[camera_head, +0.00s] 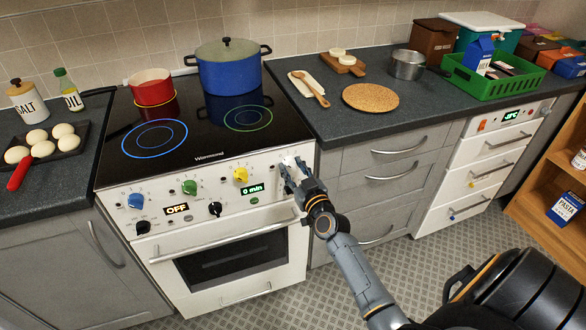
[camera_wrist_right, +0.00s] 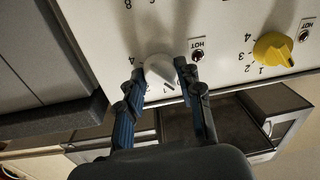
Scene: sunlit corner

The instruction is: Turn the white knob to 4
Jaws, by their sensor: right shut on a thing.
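The white knob (camera_head: 289,161) is at the right end of the stove's front panel, mostly hidden by my right gripper (camera_head: 294,174) in the head view. In the right wrist view the white knob (camera_wrist_right: 158,68) sits between the two fingers of my right gripper (camera_wrist_right: 162,74), which is shut on it. A small dark mark shows on the knob's lower edge in that view. A printed 4 is on the panel just left of the knob there. I cannot tell the exact setting. My left gripper is not in view.
The yellow knob (camera_head: 240,174) is beside the white one and also shows in the right wrist view (camera_wrist_right: 273,49). Green (camera_head: 189,187) and blue (camera_head: 136,200) knobs are further left. The oven handle (camera_head: 222,241) runs below. A blue pot (camera_head: 229,72) and red pot (camera_head: 152,88) stand on the stove.

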